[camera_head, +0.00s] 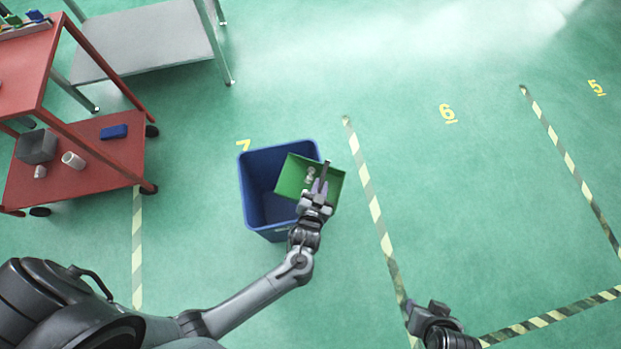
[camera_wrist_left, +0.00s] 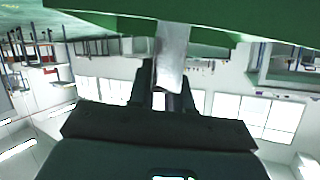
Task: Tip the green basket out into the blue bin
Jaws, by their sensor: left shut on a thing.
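The green basket (camera_head: 291,176) is held over the right part of the blue bin (camera_head: 252,203), overlapping its right rim. A small light-grey casting (camera_head: 310,174) shows inside the basket, beside the fingers. My left gripper (camera_head: 320,181) is shut on the basket. In the left wrist view the basket's green side (camera_wrist_left: 120,20) spans the top, above my left gripper (camera_wrist_left: 165,85); a light-grey piece stands between the fingers and the basket. My right gripper (camera_head: 428,311) is at the lower right, away from the bin; its jaws are unclear. The bin's visible inside looks empty.
A red cart (camera_head: 110,160) stands at the left with a blue block (camera_head: 114,132), a dark grey block (camera_head: 37,146) and a white cylinder (camera_head: 73,160). A grey table (camera_head: 145,45) stands behind it. The green floor right of the bin is clear, with striped lines.

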